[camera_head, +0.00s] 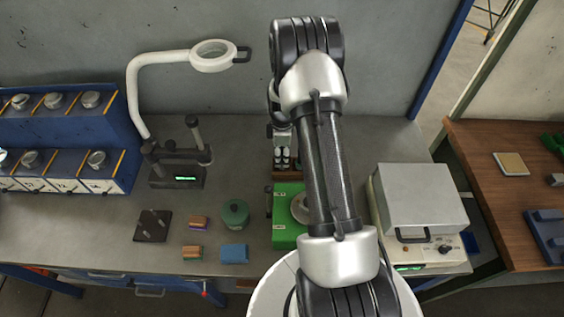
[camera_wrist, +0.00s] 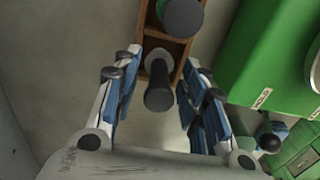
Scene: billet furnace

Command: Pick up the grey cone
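In the wrist view, a dark grey, round-ended piece (camera_wrist: 159,92) stands in a narrow wooden rack (camera_wrist: 158,42); it may be the grey cone, but its full shape is hard to tell from above. My gripper (camera_wrist: 161,60) is open, with its blue-padded fingers on either side of this piece and a visible gap on both sides. In the head view, my arm hides much of the gripper and the rack, so contact cannot be judged there.
A second dark-topped piece (camera_wrist: 182,17) with green below it stands in the same rack. A green machine (camera_head: 288,217) is close beside the rack. A white-armed magnifier (camera_head: 213,56), a dark stand (camera_head: 180,165) and a grey box-shaped device (camera_head: 420,198) stand on the bench.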

